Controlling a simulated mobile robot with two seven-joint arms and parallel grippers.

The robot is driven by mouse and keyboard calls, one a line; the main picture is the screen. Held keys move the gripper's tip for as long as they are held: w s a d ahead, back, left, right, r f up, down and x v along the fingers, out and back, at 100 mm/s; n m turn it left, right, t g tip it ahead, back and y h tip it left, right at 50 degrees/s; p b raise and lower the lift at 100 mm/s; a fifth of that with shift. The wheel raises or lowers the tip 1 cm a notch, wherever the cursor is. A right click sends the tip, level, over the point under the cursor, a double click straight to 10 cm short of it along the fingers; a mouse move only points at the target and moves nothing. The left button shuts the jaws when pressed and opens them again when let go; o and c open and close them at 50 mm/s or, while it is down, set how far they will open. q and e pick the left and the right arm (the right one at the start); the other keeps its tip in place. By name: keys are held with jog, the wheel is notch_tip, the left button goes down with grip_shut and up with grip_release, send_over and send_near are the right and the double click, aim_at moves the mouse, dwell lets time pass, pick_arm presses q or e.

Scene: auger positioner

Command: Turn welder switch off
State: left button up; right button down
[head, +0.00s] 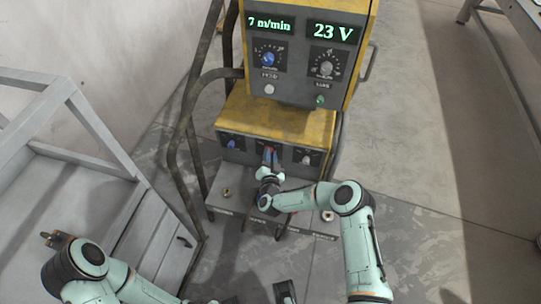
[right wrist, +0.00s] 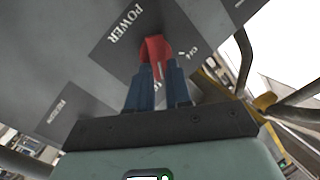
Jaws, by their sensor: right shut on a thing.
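The yellow and grey welder (head: 275,121) stands at the top middle of the head view, its displays lit with "7 m/min" and "23 V". In the right wrist view the red power switch (right wrist: 155,48) sits on a grey panel beside the word POWER. My right gripper (right wrist: 155,75) is shut on the red switch, its blue fingers on either side of it. In the head view my right gripper (head: 270,158) reaches the middle of the lower panel and largely hides the switch. My left gripper (head: 55,240) is away from the welder at the lower left; its jaws are unclear.
A blue knob (head: 232,144) and a pale knob (head: 306,158) flank the switch on the lower panel. Dark tube rails (head: 176,135) run along the welder's left side. A grey metal frame (head: 85,115) stands at the left.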

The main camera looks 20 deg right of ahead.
jog(key=shift+w+a+r+n+g+h+p, duration=0.1)
jog(key=shift+w+a+n+g+h+p, duration=0.35)
jog(key=shift+n, duration=1.65)
jog(key=shift+a+n+g+h, duration=0.4)
jog(key=shift+n+g, duration=0.55)
jog(key=shift+n, duration=1.15)
jog(key=shift+w+a+r+n+g+h+p, duration=0.2)
jog(key=shift+n+g+h, duration=0.45)
jog(key=shift+n, duration=1.45)
jog(key=shift+a+f, duration=0.1)
jog(key=shift+f, duration=0.1)
jog(key=c, duration=1.1)
grip_release()
jog(key=shift+o, duration=0.2)
